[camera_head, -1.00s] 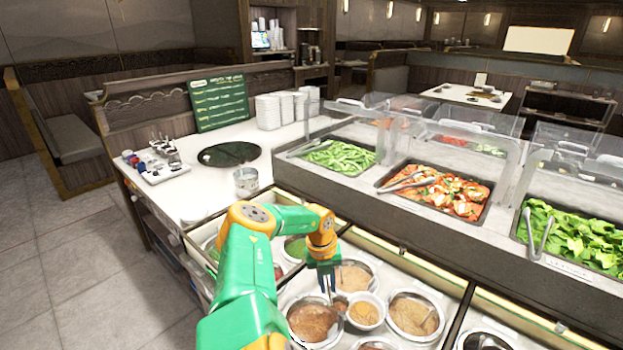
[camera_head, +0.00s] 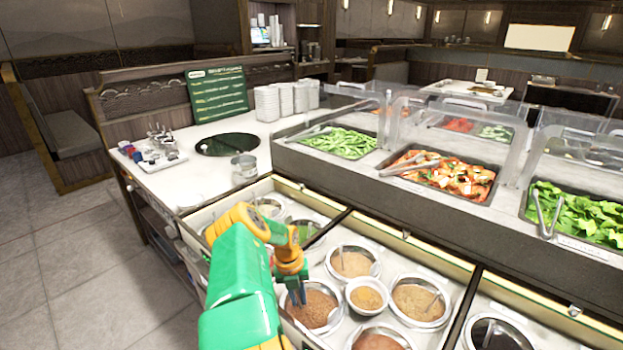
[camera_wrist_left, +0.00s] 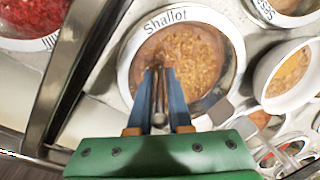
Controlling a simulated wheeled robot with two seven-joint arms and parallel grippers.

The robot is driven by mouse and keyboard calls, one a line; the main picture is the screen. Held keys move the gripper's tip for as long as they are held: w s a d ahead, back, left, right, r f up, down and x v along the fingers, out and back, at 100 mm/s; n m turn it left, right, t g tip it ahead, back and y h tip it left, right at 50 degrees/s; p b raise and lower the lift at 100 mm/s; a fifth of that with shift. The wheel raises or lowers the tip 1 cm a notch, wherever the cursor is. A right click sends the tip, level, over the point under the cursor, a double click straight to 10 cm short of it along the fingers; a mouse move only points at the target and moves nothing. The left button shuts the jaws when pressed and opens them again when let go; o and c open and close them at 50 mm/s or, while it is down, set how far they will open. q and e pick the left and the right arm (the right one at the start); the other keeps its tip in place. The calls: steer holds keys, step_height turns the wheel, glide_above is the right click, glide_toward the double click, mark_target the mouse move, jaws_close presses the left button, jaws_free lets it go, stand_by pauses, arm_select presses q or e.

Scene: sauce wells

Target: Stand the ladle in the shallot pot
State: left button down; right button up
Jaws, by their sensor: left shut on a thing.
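The shallot pot (camera_wrist_left: 222,60) is a round steel pot with a white rim marked "Shallot" and brown flakes inside. In the head view it is the pot (camera_head: 330,312) at the front left of its tray. My left gripper (camera_head: 297,297) points down over the left part of this pot. In the left wrist view its blue fingers (camera_wrist_left: 160,88) are shut on a thin metal piece (camera_wrist_left: 157,100), which I take as the ladle's handle. The ladle's bowl is hidden, so I cannot tell whether it touches the flakes. My right gripper is not in view.
A small white bowl (camera_head: 366,296) and several other sauce pots, one with tan contents (camera_head: 418,300), stand close by. A tray divider (camera_wrist_left: 75,75) runs left of the shallot pot. The salad counter (camera_head: 345,180) with clear guards rises behind.

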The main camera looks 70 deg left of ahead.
arm_select(q)
steer(key=shift+f, duration=0.5)
steer(key=shift+f, duration=0.1)
steer(key=shift+s+d, duration=0.1)
steer(key=c, duration=0.8)
jaws_free()
steer(key=shift+o, duration=0.2)
steer(key=o, duration=0.6)
step_height(320, 180, up, 9)
steer(key=p, duration=0.8)
steer(key=shift+p, duration=0.4)
